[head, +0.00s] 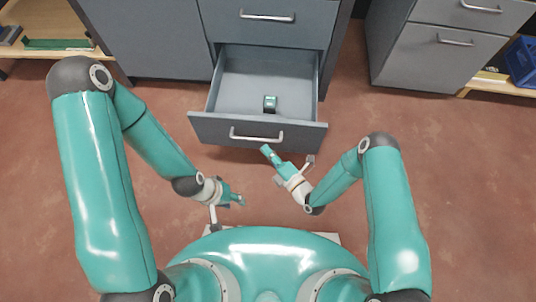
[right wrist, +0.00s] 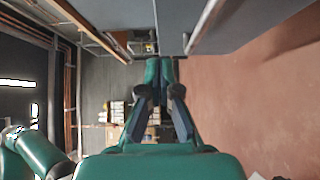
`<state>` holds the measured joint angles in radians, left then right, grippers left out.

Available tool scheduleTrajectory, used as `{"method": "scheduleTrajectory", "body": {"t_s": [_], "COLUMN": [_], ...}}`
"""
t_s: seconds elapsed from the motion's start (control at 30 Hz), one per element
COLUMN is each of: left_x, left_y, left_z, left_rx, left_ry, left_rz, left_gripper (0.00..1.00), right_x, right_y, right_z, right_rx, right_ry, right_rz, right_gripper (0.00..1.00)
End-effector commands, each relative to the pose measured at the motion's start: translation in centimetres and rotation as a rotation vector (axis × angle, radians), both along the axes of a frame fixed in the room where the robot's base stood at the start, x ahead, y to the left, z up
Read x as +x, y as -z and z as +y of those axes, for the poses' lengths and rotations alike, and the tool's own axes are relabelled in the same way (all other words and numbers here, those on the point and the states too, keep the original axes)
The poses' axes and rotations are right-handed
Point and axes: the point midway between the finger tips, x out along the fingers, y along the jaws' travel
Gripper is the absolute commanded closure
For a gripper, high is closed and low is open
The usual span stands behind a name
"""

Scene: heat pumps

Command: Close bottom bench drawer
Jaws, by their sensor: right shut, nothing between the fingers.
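The bottom bench drawer (head: 258,131) is pulled out from the grey bench in the head view, its open top showing. Its front has a silver bar handle (head: 256,136). A small dark box with a green top (head: 270,103) is inside, near the front panel.
The drawer above (head: 270,22) is shut. A second grey cabinet (head: 438,50) stands to the right, with a blue crate (head: 522,62) on a low wooden shelf beyond it. Another low shelf (head: 55,50) is at left. The red-brown floor (head: 440,135) is clear at right.

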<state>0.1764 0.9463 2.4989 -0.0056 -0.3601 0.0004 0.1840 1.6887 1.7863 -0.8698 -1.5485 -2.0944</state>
Motion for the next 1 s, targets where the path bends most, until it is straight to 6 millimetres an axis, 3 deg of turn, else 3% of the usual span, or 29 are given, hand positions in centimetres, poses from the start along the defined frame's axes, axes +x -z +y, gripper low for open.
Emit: {"method": "scheduleTrajectory", "body": {"t_s": [0.3,0.5,0.93,0.97,1.0], "left_x": [0.0,0.0,0.0,0.1,0.0], "left_y": [1.7,2.6,2.7,2.7,2.7], "left_z": [0.0,0.0,0.0,0.3,-0.1], "left_rx": [0.000,0.000,0.000,0.001,0.000], "left_ry": [0.000,0.000,0.000,-0.011,0.002], "left_rz": [0.000,0.000,0.000,0.000,0.000], "left_gripper": [0.60,0.60,0.60,0.60,0.60], "right_x": [4.8,7.6,8.5,8.2,8.5], "right_y": [0.1,0.1,0.0,-0.1,0.0], "right_z": [4.6,4.1,4.2,6.5,5.4], "right_rx": [0.001,0.001,0.001,0.001,0.001], "right_ry": [-0.003,0.002,-0.001,-0.014,-0.005], "right_rz": [-0.004,-0.001,0.004,-0.001,0.002], "right_gripper": [1.00,1.00,1.00,1.00,1.00]}}
